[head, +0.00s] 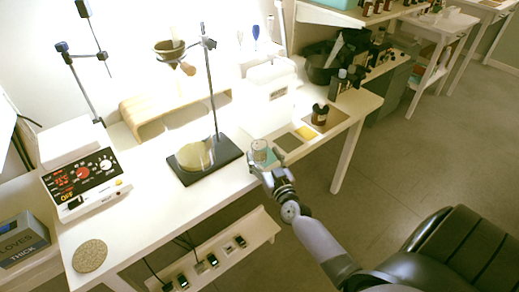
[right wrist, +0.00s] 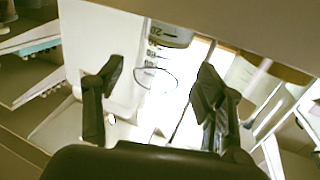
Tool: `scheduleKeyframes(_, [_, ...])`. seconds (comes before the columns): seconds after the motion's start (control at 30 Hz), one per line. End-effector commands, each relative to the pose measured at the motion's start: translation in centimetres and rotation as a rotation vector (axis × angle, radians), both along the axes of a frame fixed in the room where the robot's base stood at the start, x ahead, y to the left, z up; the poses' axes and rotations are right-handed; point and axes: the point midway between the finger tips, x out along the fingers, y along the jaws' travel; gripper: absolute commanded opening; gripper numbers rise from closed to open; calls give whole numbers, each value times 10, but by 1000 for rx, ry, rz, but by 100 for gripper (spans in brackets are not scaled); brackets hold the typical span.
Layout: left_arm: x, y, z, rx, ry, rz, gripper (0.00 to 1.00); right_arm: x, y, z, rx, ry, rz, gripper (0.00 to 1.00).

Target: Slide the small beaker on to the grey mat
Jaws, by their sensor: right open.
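The small clear beaker (head: 259,147) stands upright on the white table near its front edge, with greenish contents. The grey mat (head: 288,142) is a flat square lying just right of the beaker, and it is bare. My right gripper (head: 264,163) reaches in from the front edge, at the near side of the beaker. In the right wrist view its two fingers (right wrist: 158,82) are spread apart. The beaker with its printed marks (right wrist: 168,36) shows beyond and between them, and I cannot tell whether they touch it. My left gripper is not in view.
A retort stand on a black base (head: 208,160) is left of the beaker. A yellow piece (head: 306,132) and a dark jar (head: 320,113) on a brown mat (head: 333,119) lie right of the grey mat. A hotplate (head: 85,180) and cork disc (head: 90,256) are at the left.

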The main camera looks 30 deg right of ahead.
Motion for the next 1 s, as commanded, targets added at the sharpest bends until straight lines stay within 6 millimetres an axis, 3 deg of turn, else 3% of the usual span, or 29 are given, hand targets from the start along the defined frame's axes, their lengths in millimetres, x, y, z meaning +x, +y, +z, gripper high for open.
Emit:
scheduleKeyframes(0.23, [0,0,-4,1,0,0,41,32,-7,0,-1,-1,1,64])
scheduleKeyframes(0.67, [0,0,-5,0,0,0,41,38,-8,0,-1,1,0,64])
scheduleKeyframes(1.0, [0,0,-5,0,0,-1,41,38,-8,0,-1,0,0,42])
